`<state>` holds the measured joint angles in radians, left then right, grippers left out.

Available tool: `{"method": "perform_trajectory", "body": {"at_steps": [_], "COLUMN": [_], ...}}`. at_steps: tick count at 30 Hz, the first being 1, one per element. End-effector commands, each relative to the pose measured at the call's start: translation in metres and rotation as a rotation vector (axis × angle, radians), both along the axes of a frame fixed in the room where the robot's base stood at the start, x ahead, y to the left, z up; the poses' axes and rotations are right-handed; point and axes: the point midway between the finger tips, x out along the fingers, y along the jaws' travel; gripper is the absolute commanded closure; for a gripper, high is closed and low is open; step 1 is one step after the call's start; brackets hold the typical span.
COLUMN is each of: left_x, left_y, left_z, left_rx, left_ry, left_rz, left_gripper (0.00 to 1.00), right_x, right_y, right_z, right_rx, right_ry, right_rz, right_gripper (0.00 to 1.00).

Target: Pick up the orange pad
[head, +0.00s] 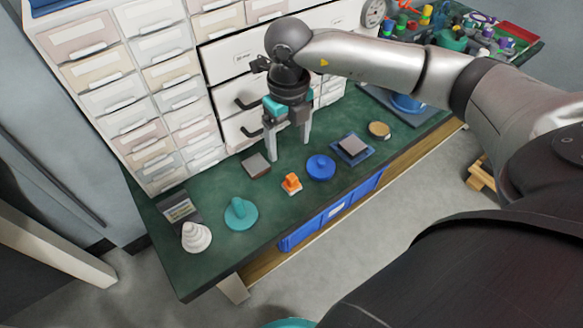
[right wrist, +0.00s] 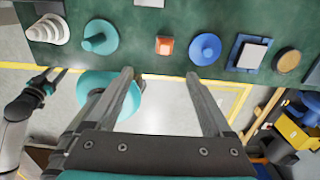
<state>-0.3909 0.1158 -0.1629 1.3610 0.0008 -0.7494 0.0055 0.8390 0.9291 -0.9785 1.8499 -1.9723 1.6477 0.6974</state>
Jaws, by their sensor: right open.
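The orange pad (head: 291,183) is a small orange block on a pale base, on the green table top near its front edge. It also shows in the right wrist view (right wrist: 164,45), beyond the fingertips and roughly between their lines. My right gripper (head: 290,150) is open and empty, fingers pointing down, behind the pad in the head view and apart from it. Its two spread fingers show in the right wrist view (right wrist: 158,75). My left gripper (right wrist: 50,77) shows small at the left of the right wrist view; its opening is unclear.
A blue disc (head: 320,167) stands close right of the pad, and a teal knobbed disc (head: 241,214) to its left. A grey-topped block (head: 256,166) lies behind left. A blue square plate (head: 352,150) is farther right. Drawer cabinets (head: 150,80) rise behind.

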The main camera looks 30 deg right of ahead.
Motion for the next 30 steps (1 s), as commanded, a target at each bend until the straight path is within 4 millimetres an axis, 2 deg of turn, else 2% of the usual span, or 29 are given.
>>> {"method": "perform_trajectory", "body": {"at_steps": [8, 21, 30], "left_x": [0.01, 0.03, 0.037], "left_y": [-0.009, -0.019, -0.02], "left_z": [0.015, 0.053, 0.068], "left_rx": [-0.011, -0.025, -0.027], "left_ry": [-0.004, -0.031, -0.051], "left_rz": [0.002, 0.005, 0.006], "left_gripper": [0.5, 0.5, 0.5], "right_x": [-0.001, 0.0, 0.0], "right_y": [-0.003, -0.002, -0.002], "right_z": [-0.03, -0.084, -0.1], "right_rx": [-0.01, -0.006, -0.006], "right_ry": [0.004, 0.004, 0.002], "right_rz": [-0.002, -0.001, 0.0], "right_gripper": [0.15, 0.15, 0.15]}}
